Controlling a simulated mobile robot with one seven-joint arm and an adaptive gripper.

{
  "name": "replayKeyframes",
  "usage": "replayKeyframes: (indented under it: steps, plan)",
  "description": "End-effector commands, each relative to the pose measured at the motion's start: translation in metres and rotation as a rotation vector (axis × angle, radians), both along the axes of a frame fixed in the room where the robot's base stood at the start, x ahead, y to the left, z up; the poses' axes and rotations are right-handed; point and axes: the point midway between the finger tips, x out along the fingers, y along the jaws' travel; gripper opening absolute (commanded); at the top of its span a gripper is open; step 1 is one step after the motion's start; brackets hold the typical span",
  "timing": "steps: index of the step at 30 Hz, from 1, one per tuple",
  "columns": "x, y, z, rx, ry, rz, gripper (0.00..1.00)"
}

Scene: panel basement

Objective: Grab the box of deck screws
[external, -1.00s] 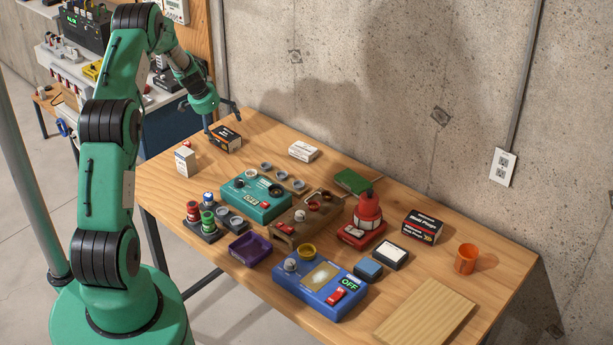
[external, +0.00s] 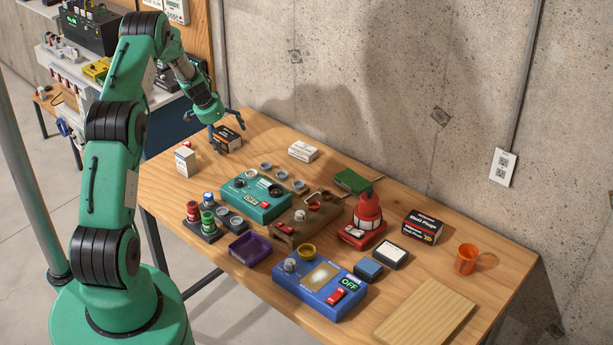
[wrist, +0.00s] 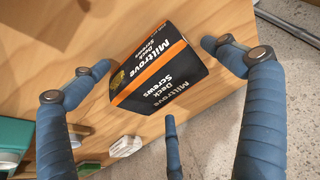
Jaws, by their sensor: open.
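The box of deck screws (external: 229,138) is a black box with an orange stripe at the far left end of the wooden table. In the wrist view the box (wrist: 158,72) shows two faces with white "Miltrove Deck Screws" lettering. My gripper (external: 229,136) is open just above and around the box, with blue fingers. In the wrist view my gripper (wrist: 157,78) has its fingers spread, with the box seen between them. No finger is clearly closed on it. In the external view the fingers hide part of the box.
A white carton (external: 185,160) stands left of the box, and a small white box (external: 303,151) lies to its right. A teal device (external: 257,198) sits in front. Another black box (external: 423,227) is far right on the table. The concrete wall rises behind the table.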

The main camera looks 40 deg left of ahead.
Motion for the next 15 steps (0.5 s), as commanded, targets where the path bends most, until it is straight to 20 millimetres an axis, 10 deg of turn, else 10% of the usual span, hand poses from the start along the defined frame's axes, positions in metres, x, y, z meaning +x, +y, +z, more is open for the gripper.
replayKeyframes:
  steps: [11,15]
  plan:
    - [-0.0001,0.0000,0.0002,0.000,0.000,0.000,1.00]
    - [-0.0001,0.0000,0.0002,0.000,0.000,0.000,0.76]
